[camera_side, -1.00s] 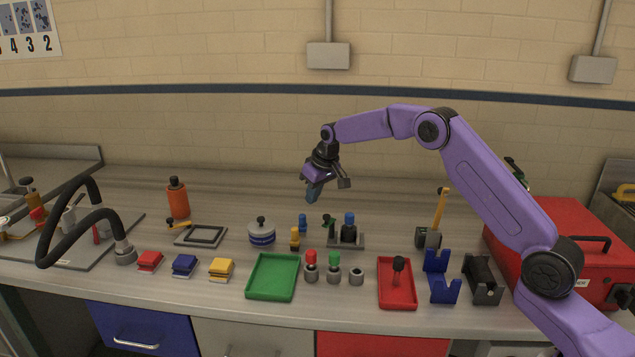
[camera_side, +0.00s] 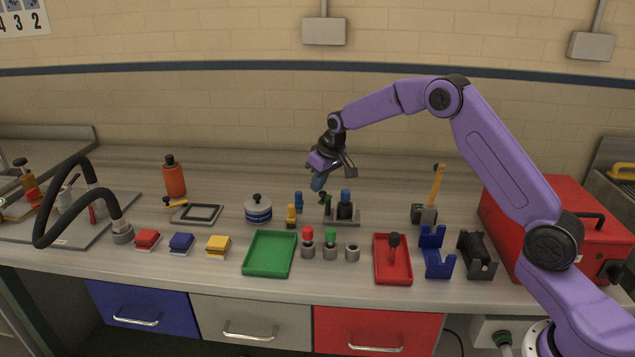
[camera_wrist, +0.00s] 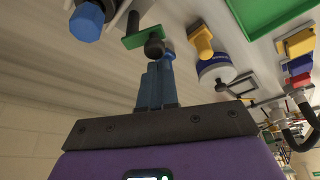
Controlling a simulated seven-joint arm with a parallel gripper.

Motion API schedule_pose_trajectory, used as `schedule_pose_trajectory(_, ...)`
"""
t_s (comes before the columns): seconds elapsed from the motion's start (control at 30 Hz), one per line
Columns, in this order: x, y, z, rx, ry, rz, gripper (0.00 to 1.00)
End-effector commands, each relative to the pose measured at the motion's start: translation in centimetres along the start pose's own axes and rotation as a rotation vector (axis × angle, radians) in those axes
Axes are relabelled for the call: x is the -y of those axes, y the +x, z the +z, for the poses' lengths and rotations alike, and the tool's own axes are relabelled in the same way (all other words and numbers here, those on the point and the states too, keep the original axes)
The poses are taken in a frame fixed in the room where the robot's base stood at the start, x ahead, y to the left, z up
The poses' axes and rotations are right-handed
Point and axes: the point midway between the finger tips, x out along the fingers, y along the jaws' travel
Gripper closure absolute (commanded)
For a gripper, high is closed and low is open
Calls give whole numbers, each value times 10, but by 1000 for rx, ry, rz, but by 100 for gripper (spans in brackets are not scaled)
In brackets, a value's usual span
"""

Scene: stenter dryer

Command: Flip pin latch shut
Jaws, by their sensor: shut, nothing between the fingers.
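A grey-based fixture (camera_side: 372,217) stands on the bench behind the red and green capped posts, with a blue-topped black post (camera_side: 344,207) on it. A small green lever with a black ball knob (camera_side: 324,197) is at its left end; I take this to be the pin latch. In the wrist view, the green lever (camera_wrist: 134,41) and its black knob (camera_wrist: 154,48) lie just beyond my fingertips, and the blue cap (camera_wrist: 86,22) is to the left. My gripper (camera_side: 317,186), with blue fingers pressed together and empty, hangs just above the knob. Contact cannot be told.
A yellow peg (camera_side: 291,217) and a blue peg (camera_side: 298,203) stand close left of the fixture. A white and blue lidded pot (camera_side: 258,211) is further left. A green tray (camera_side: 270,254) and a red tray (camera_side: 393,270) lie in front. The bench behind the fixture is clear.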

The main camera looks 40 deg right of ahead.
Motion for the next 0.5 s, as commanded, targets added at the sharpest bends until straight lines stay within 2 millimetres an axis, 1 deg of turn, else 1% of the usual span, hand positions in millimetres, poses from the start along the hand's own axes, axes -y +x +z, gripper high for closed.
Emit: schedule_pose_trajectory(0.5,1,-1,2,1,-70,-26,100)
